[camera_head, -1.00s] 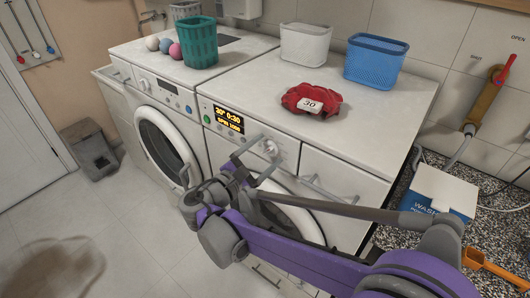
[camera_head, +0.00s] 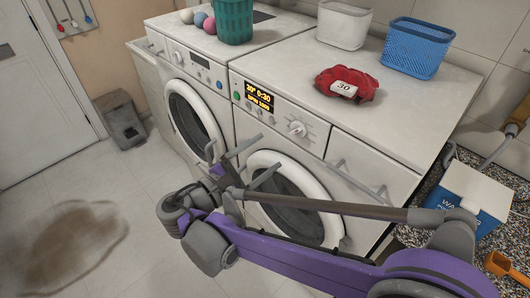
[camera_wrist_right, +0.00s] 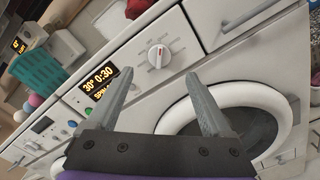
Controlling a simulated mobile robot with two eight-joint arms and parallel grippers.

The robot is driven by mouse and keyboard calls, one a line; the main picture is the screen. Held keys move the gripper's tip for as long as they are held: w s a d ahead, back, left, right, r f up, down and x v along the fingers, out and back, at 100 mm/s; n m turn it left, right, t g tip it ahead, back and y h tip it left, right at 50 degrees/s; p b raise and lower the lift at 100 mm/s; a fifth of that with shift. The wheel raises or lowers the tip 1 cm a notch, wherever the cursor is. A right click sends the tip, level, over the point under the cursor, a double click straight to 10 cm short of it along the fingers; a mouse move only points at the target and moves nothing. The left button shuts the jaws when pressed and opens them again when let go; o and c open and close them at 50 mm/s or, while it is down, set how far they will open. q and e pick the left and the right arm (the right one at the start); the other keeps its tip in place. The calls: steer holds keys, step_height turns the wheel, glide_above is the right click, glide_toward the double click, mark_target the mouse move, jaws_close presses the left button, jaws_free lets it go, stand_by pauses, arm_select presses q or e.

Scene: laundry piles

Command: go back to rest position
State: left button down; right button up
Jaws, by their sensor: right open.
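My right gripper (camera_head: 252,162) is open and empty in front of the right-hand washing machine (camera_head: 315,128). It hangs clear of the front panel, beside the round door. The right wrist view shows its two fingers (camera_wrist_right: 160,95) spread apart, with the machine's dial and lit display behind them and nothing between them. My left gripper is not in view.
A red cloth item (camera_head: 347,86) tagged 30, a white basket (camera_head: 343,24), a blue basket (camera_head: 417,48) and a teal basket (camera_head: 235,20) stand on the machine tops. A brown stain (camera_head: 70,245) marks the open floor at left. A box (camera_head: 478,190) stands at right.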

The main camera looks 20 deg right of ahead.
steer(key=s+d+f+m+g+y+p, duration=0.3)
steer(key=s+d+f+m+y, duration=0.2)
steer(key=s+d+f+y, duration=0.4)
steer(key=s+a+f+m+t+y+p, duration=0.1)
steer(key=s+a+f+m+y+p, duration=0.1)
steer(key=s+a+f+m+y, duration=0.3)
steer(key=s+a+m+y, duration=0.2)
steer(key=a+m, duration=0.1)
steer(key=m, duration=0.1)
steer(key=shift+a+f+m+t+y, duration=0.3)
steer(key=shift+a+f, duration=0.05)
steer(key=shift+f, duration=0.05)
steer(key=shift+c, duration=0.2)
stand_by(0.9)
